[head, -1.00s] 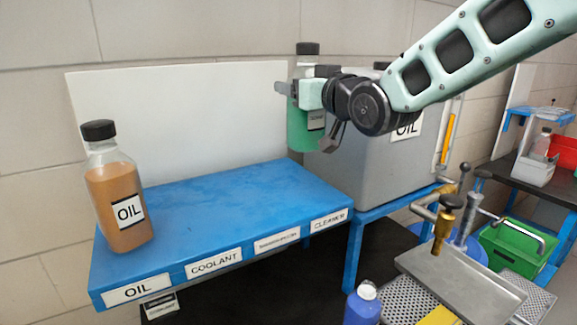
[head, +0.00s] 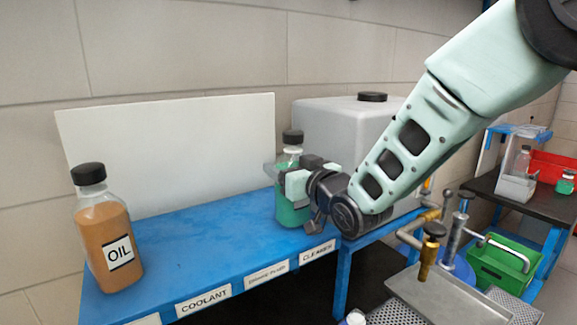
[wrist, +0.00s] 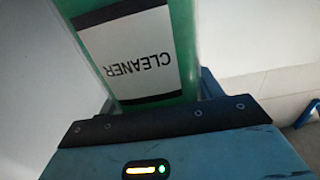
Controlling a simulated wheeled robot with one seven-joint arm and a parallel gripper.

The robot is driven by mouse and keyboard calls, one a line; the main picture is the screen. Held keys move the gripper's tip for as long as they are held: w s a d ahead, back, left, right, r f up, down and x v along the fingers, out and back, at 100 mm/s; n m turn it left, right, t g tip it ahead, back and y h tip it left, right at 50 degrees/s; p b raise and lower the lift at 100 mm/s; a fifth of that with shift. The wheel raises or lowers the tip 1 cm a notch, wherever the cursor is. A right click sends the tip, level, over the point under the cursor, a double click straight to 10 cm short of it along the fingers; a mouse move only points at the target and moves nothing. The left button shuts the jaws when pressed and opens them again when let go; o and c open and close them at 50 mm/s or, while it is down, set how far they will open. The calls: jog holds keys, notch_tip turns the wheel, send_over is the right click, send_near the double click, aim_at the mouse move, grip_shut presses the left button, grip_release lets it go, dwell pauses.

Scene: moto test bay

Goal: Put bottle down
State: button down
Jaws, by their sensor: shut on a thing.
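The bottle (head: 291,207) is clear with green liquid and a black cap. My gripper (head: 287,182) is shut on it and holds it upright at the right end of the blue shelf (head: 200,245), near the CLEANER label (head: 318,252). Its base is at or just above the shelf top; I cannot tell if they touch. In the wrist view the bottle (wrist: 185,40) shows a white CLEANER label, upside down, between the fingers. My gripper hides part of the bottle in the head view.
A brown OIL bottle (head: 107,245) stands at the shelf's left end. A white panel (head: 170,150) rises behind the shelf. A large grey tank (head: 340,125) stands to the right. The shelf between the two bottles is clear.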

jog(key=shift+f, duration=0.1)
jog(key=shift+c, duration=1.4)
grip_release()
jog(key=b+v, duration=0.5)
jog(key=v, duration=0.7)
